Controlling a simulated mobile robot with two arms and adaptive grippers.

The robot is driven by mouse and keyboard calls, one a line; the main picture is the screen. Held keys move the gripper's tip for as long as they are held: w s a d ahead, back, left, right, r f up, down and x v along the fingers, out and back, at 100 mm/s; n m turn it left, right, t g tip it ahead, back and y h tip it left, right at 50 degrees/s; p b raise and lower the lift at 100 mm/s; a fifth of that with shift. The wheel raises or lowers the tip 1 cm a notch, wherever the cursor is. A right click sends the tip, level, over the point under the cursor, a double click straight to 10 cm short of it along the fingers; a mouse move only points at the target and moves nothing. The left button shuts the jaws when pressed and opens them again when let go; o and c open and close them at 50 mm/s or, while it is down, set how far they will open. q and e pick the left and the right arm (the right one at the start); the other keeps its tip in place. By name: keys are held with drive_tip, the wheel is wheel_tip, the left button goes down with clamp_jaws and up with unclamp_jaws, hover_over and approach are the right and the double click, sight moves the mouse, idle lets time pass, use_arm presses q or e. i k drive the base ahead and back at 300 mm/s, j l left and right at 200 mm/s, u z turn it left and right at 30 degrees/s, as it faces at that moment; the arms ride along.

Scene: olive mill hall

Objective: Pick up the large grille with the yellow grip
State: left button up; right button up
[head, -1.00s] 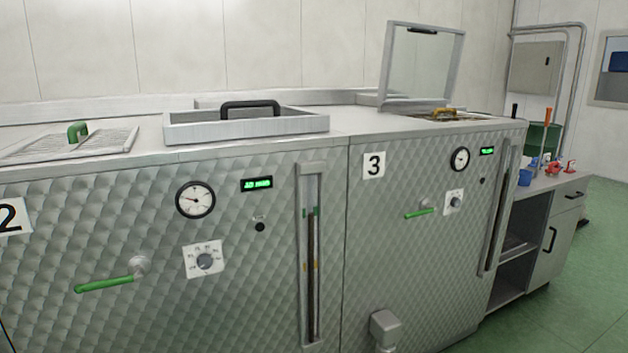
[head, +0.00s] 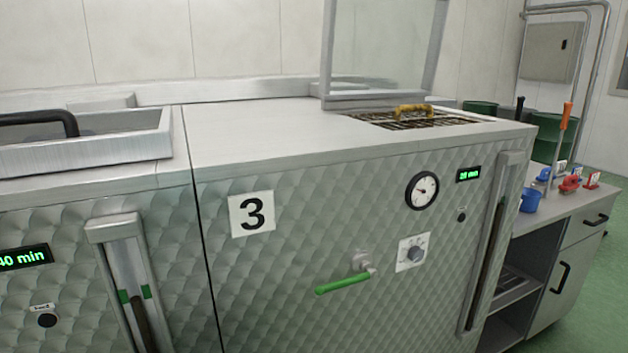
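The large grille (head: 452,121) lies over the opening in the top of the steel machine marked 3, toward its right end. Its yellow grip (head: 414,111) stands up at the middle of its far part. Dark brown material shows between the bars. Neither of my grippers is in the head view.
A clear raised lid (head: 385,45) stands upright behind the grille. Machine 3 (head: 310,200) has a green lever (head: 343,283) on its front. Its top is bare left of the grille. A side counter (head: 565,205) holds a blue cup (head: 530,200) and tools.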

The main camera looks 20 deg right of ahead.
sight(418, 109)
drive_tip(key=i+l, duration=0.15)
drive_tip(key=l, duration=0.2)
drive_tip(key=i+l, duration=0.1)
drive_tip(key=l, duration=0.3)
drive_tip(key=i+l, duration=0.15)
drive_tip(key=l, duration=0.2)
drive_tip(key=i+l, duration=0.15)
drive_tip(key=l, duration=0.25)
drive_tip(key=i+l, duration=0.1)
drive_tip(key=l, duration=0.25)
drive_tip(key=i+l, duration=0.15)
drive_tip(key=l, duration=0.25)
drive_tip(key=i+l, duration=0.1)
drive_tip(key=l, duration=0.25)
